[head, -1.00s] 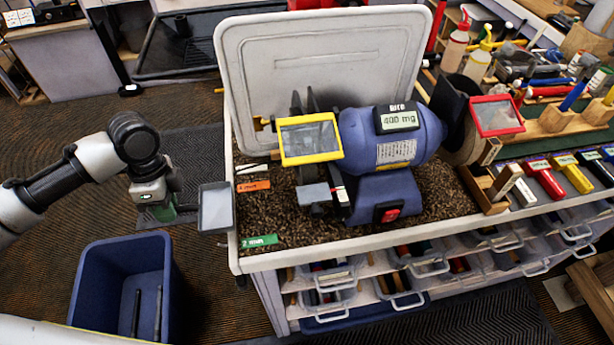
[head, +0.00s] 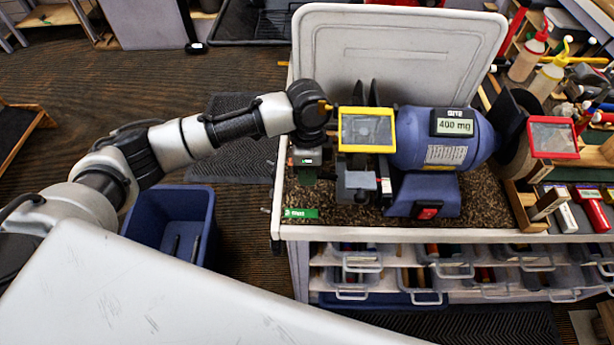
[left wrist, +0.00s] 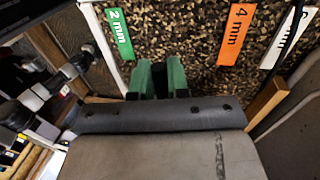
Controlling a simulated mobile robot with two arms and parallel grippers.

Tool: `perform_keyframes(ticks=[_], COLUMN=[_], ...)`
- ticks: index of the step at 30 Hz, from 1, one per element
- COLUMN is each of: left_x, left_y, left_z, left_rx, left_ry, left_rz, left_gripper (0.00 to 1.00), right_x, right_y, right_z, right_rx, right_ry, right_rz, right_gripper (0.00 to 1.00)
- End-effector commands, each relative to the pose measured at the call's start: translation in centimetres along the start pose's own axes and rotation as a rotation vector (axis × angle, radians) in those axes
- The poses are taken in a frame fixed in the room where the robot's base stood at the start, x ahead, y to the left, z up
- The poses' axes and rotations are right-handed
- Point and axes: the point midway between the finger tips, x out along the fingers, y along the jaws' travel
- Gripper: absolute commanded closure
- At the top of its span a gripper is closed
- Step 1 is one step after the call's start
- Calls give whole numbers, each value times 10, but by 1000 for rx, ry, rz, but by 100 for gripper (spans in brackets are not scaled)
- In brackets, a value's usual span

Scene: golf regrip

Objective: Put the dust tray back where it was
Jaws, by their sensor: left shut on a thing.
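My left gripper (head: 308,172) is over the left end of the bench top, just left of the bench grinder (head: 445,145). Its green fingers show in the left wrist view (left wrist: 164,92), shut on the rim of the dust tray. In the head view the tray is hard to tell from the dark parts around the tool rest (head: 361,181), below the yellow-framed shield (head: 367,130). Whether it touches them is unclear. My right gripper is out of view.
A green "2 mm" label (head: 300,213) lies near the bench's front left corner; an orange "4 mm" label (left wrist: 236,34) shows in the wrist view. A blue bin (head: 165,200) stands left of the bench. A pale upright lid (head: 395,50) closes off the back.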

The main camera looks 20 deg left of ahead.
Motion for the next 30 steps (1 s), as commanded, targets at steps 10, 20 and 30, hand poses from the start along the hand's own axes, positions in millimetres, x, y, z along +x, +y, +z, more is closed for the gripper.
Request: perform_keyframes(ticks=[10, 20, 30], left_x=[32, 34, 34], left_y=[-6, -6, -6], left_z=[1, 1, 1], left_rx=[1, 1, 1], left_ry=[0, 0, 0], left_rz=[1, 1, 0], left_gripper=[100, 72, 58], right_x=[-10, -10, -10], right_y=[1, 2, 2], right_z=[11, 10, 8], right_rx=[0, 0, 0], right_ry=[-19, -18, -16], right_rz=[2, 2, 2], right_gripper=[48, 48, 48])
